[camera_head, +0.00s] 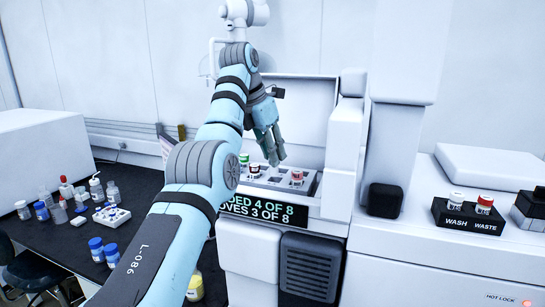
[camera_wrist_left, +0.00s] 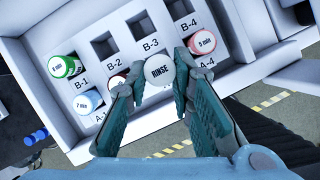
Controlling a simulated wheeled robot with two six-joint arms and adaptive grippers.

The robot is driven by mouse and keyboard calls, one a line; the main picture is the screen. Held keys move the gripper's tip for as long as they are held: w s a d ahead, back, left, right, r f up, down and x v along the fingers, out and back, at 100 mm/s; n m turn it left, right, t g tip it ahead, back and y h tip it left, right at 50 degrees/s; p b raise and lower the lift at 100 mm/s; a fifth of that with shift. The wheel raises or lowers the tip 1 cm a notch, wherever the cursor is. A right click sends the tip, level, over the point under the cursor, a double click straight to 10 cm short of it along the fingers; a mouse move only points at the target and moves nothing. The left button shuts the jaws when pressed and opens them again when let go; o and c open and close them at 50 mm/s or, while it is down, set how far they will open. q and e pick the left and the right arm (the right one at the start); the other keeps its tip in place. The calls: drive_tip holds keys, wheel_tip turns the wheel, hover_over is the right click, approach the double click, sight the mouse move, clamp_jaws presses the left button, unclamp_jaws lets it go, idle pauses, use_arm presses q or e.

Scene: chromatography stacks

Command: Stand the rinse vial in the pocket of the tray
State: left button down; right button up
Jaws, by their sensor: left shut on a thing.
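My left gripper (camera_wrist_left: 153,82) is shut on the rinse vial (camera_wrist_left: 159,72), a white cap marked RINSE seen from above. It holds the vial over the front row of the tray (camera_wrist_left: 122,66), below the B-3 label and between the A-1 and A-4 sides. I cannot tell whether the vial's bottom is in a pocket. Green-rimmed (camera_wrist_left: 65,67), blue-rimmed (camera_wrist_left: 88,102) and red-rimmed (camera_wrist_left: 202,42) vials sit at B-1, A-1 and A-4. Another cap is partly hidden by the left finger. In the head view the gripper (camera_head: 272,150) is above the tray (camera_head: 273,181); the rinse vial is not clearly visible. My right gripper is not in view.
Pockets B-2, B-3 and B-4 look empty. A display (camera_head: 262,210) fronts the machine. A black holder (camera_head: 467,217) marked WASH and WASTE carries two vials at right. Several bottles and a white rack (camera_head: 111,215) stand on the dark bench (camera_head: 140,205) at left.

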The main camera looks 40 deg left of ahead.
sight(272, 176)
use_arm(q)
drive_tip(key=shift+s, duration=0.25)
drive_tip(key=shift+r, duration=0.15)
drive_tip(key=shift+w+p, duration=0.3)
drive_tip(key=shift+w, duration=0.05)
drive_tip(key=shift+w+f, duration=0.2)
drive_tip(key=shift+f, duration=0.1)
drive_tip(key=shift+f, duration=0.1)
drive_tip(key=shift+s+f+b, duration=0.1)
drive_tip(key=shift+f+b, duration=1.15)
drive_tip(key=shift+b, duration=0.05)
